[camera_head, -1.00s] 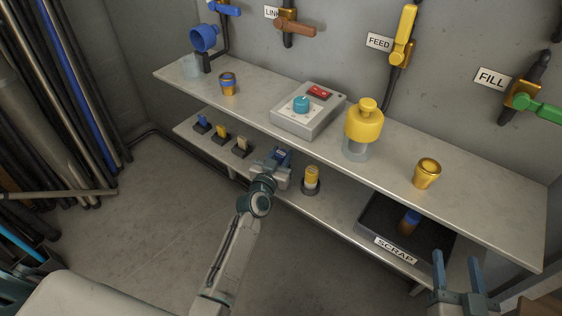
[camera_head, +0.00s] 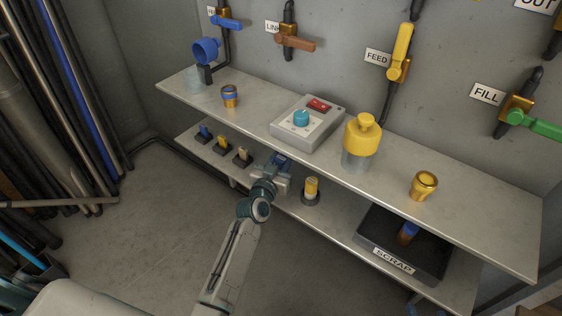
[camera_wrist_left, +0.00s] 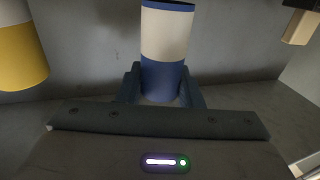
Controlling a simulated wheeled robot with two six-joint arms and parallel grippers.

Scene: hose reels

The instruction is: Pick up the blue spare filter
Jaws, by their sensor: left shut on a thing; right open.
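The blue spare filter (camera_wrist_left: 166,40) is a white cylinder with blue ends. In the left wrist view it stands upright between the two fingers of my left gripper (camera_wrist_left: 162,88), which is shut on its lower blue part. In the head view my left gripper (camera_head: 279,163) is at the lower shelf, and the filter is mostly hidden by the gripper. I cannot tell whether its base touches the shelf. Only the fingertips of my right gripper (camera_head: 424,311) show at the bottom edge of the head view, apart and empty.
The scrap tray (camera_head: 437,272) on the lower shelf holds a blue-and-brown piece (camera_head: 408,232). The upper shelf (camera_head: 262,118) overhangs behind, with a control box (camera_head: 307,124) and yellow-topped bottle (camera_head: 361,140).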

